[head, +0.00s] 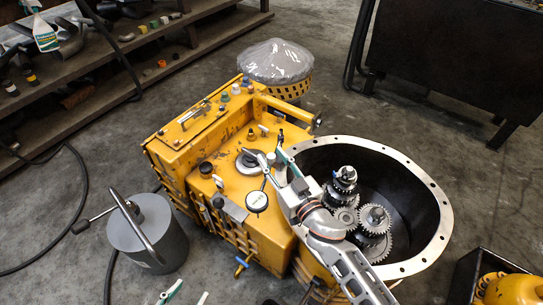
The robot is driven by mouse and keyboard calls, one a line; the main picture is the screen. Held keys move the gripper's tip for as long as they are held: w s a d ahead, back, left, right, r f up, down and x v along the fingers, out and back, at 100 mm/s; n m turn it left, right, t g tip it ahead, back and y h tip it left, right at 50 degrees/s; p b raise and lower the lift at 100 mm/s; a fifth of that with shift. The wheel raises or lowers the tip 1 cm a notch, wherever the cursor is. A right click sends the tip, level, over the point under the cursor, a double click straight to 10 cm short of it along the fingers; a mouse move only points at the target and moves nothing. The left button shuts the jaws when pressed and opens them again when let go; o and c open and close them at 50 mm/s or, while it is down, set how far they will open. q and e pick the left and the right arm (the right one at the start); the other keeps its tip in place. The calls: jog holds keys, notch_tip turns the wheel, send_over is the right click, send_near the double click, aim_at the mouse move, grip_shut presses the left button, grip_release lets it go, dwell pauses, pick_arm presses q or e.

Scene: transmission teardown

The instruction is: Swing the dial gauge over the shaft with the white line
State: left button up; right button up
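The dial gauge (257,201) has a round white face and hangs on a thin arm over the yellow housing top, left of the round opening. Two upright shafts with gears stand inside the opening: a farther shaft (345,174) and a nearer shaft (376,214). I cannot make out a white line on either. My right gripper (276,162) is at the opening's left rim, beside the gauge's thin arm; whether it touches or grips it is unclear. My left gripper (187,294) shows only its two fingertips at the bottom edge, apart and with nothing seen between them.
The yellow transmission housing (236,182) has a pale bolted flange (437,190) around its opening. A grey canister (146,236) with a handle stands left. A covered yellow part (276,62) stands behind. Shelves (70,85) are at upper left, and a dark crate (468,275) is at lower right.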

jog(key=shift+w+a, duration=0.35)
jog(key=shift+w, duration=0.2)
grip_shut()
jog(key=shift+d, duration=0.15)
